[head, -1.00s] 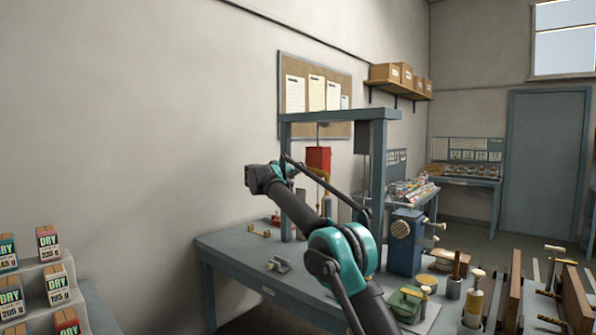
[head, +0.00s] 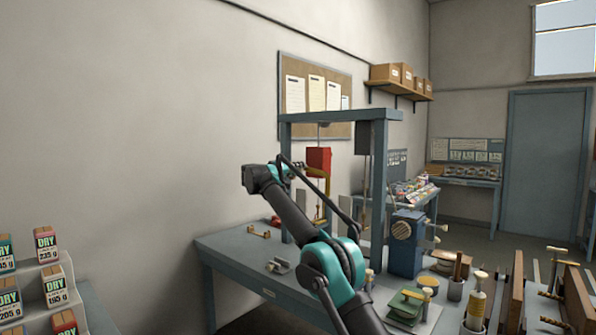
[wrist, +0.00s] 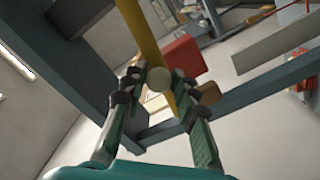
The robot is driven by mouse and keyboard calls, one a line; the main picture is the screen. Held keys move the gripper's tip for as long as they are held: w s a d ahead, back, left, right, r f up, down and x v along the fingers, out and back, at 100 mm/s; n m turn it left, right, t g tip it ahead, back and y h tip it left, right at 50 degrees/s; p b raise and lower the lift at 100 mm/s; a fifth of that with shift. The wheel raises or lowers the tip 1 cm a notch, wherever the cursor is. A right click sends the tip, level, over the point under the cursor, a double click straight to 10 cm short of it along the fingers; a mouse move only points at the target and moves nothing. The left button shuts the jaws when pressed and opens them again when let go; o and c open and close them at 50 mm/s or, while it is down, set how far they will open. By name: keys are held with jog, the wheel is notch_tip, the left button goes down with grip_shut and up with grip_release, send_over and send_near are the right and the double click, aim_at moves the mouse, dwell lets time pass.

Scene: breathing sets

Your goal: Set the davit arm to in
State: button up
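The davit arm (head: 319,172) appears to be the yellow part by the blue-grey frame, just below the red block. In the wrist view, its yellow bar (wrist: 140,30) runs down from the top to a pale round knob (wrist: 158,78). My gripper (wrist: 158,80) has its fingertips on both sides of this knob, and they look closed against it.
The blue-grey frame (head: 378,175) stands on the workbench (head: 235,251); its crossbar and posts surround the work area. The red block (head: 319,158) hangs close by. A blue machine (head: 405,250) and several tools crowd the right side. Small fittings lie on the bench's left part.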

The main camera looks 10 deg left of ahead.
jog(key=o, duration=0.3)
jog(key=shift+w+d, duration=0.35)
jog(key=shift+d, duration=0.1)
jog(key=shift+s+a, duration=0.15)
jog(key=shift+s, duration=0.05)
jog(key=v, duration=1.1)
jog(key=shift+s+a+f, duration=0.1)
jog(key=shift+s+a, duration=0.15)
jog(key=shift+s, duration=0.1)
